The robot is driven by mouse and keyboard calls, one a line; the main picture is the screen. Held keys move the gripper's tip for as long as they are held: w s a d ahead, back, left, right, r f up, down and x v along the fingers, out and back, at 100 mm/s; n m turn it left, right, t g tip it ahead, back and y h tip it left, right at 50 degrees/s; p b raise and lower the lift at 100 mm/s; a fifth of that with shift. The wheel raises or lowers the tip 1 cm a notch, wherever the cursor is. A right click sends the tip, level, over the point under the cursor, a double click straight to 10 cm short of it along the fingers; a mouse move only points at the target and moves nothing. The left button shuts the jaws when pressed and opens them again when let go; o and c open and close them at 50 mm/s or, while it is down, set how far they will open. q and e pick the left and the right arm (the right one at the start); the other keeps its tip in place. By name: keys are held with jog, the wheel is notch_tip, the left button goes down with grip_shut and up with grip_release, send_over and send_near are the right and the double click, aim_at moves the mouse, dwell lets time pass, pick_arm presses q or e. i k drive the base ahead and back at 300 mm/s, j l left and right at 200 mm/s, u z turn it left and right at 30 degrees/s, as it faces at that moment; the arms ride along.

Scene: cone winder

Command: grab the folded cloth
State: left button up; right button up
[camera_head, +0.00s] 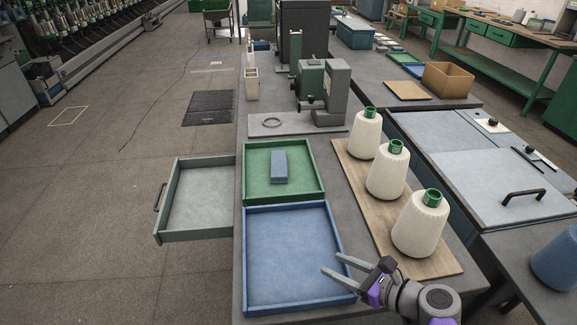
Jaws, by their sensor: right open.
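The folded cloth (279,167) is a small blue-grey block lying in the green tray (318,184) on the bench. My right gripper (329,264) comes in from the bottom right, over the right side of the blue tray (240,262). Its two fingers point left, are apart and hold nothing. It is nearer to me than the cloth and well apart from it. My left gripper is not in view.
Several white yarn cones (386,176) with green tops stand on a wooden board (436,268) right of the trays. An open, empty drawer (203,200) sticks out left of the bench. A grey-green machine (323,92) stands behind the green tray. The blue tray is empty.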

aim_at(279, 163)
jog(key=j+z, duration=0.35)
jog(key=j, duration=0.15)
jog(key=k+j+z, duration=0.1)
jog(key=j+z, duration=0.3)
jog(key=i+j+z, duration=0.15)
jog(key=j+z, duration=0.25)
jog(key=j, duration=0.55)
jog(key=j+z, duration=0.4)
jog(key=j, duration=0.6)
jog(key=k+j+z, duration=0.1)
jog(key=j+z, duration=0.3)
jog(key=j, duration=0.55)
jog(key=i+l+u, duration=0.5)
jog(key=i, duration=0.15)
jog(key=j, duration=0.1)
